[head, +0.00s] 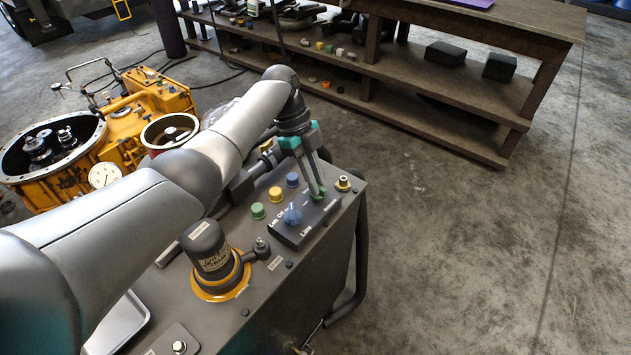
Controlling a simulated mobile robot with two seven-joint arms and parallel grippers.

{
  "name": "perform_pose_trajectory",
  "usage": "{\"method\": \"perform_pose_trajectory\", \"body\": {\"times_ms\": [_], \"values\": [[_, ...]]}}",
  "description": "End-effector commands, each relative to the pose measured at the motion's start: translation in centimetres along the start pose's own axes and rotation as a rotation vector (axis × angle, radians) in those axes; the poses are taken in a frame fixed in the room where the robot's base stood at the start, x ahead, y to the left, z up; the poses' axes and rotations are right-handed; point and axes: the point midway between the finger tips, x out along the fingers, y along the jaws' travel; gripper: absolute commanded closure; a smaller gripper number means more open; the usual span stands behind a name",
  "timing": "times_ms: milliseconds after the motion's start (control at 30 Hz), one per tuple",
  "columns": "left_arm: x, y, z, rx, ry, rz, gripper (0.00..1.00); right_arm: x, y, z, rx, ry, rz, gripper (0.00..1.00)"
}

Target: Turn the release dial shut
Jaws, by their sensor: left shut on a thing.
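My right gripper is not in view.
Green, yellow and blue buttons (275,194) stand behind the box. A dark cylinder on a yellow base (210,257) stands in front. An orange transmission housing (125,129) is at the left. A wooden shelf bench (450,85) is behind; the floor at right is clear.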

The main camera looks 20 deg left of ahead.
Motion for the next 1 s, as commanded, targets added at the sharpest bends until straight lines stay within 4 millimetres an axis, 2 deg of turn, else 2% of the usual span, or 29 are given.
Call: {"method": "perform_pose_trajectory", "body": {"times_ms": [300,333,600,867,1000], "values": [[0.1,0.1,0.1,0.003,-0.003,0.005,1.00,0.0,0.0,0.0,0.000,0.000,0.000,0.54],[0.1,0.1,0.1,0.003,-0.003,0.005,0.83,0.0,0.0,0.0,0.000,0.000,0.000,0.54],[0.0,0.1,0.1,0.002,-0.002,0.003,0.54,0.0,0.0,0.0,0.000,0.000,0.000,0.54],[-0.1,0.0,0.0,0.002,-0.001,0.001,0.54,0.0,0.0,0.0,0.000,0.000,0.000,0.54],[-1.3,-0.1,0.0,0.001,-0.002,-0.002,0.54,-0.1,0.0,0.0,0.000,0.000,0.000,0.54]]}}
